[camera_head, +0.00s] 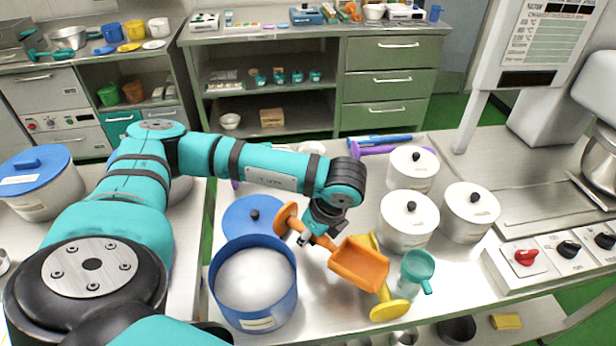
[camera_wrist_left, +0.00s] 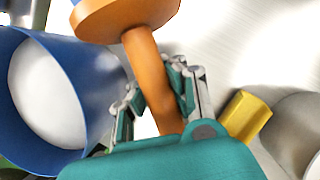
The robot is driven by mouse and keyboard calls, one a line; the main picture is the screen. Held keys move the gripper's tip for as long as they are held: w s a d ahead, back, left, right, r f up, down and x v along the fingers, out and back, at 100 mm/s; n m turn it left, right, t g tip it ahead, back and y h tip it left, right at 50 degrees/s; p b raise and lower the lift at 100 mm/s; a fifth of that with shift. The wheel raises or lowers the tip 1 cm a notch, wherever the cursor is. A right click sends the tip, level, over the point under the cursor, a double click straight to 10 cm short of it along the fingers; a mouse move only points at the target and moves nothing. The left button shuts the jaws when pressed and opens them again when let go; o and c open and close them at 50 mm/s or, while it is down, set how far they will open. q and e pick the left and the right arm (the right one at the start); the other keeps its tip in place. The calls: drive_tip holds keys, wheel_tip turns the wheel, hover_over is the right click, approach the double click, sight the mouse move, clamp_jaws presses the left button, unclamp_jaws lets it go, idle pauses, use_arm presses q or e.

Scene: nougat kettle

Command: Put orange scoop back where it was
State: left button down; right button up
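The orange scoop (camera_head: 358,263) is held by my left gripper (camera_head: 312,236) above the steel table, to the right of the blue pot (camera_head: 253,287) of white powder. Its bowl points to the lower right in the head view, and its round knob end is at the upper left. In the left wrist view, the gripper's fingers (camera_wrist_left: 158,95) close on both sides of the orange handle (camera_wrist_left: 148,68). A yellow scoop (camera_head: 388,304) lies on the table beneath and beside the orange one, partly hidden by it. My right gripper is not in view.
A teal cup-like scoop (camera_head: 416,271) stands right of the yellow scoop. White lidded pots (camera_head: 408,221) stand behind it. A blue lid (camera_head: 252,216) lies behind the blue pot. Purple (camera_head: 380,149) and blue tools lie at the back edge. Stove knobs (camera_head: 526,257) are at the right.

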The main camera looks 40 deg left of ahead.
sight(324, 238)
use_arm(q)
drive_tip(key=shift+f, duration=0.3)
drive_tip(key=c, duration=1.4)
unclamp_jaws()
drive_tip(key=shift+c, duration=0.2)
drive_tip(key=shift+r, duration=0.1)
drive_tip(key=shift+r, duration=0.2)
drive_tip(key=shift+r+p, duration=0.4)
drive_tip(key=shift+p, duration=0.15)
drive_tip(key=b+v, duration=0.2)
drive_tip(key=v, duration=0.5)
drive_tip(key=shift+d, duration=0.1)
drive_tip(key=shift+p+v, duration=0.5)
drive_tip(key=shift+v, duration=1.85)
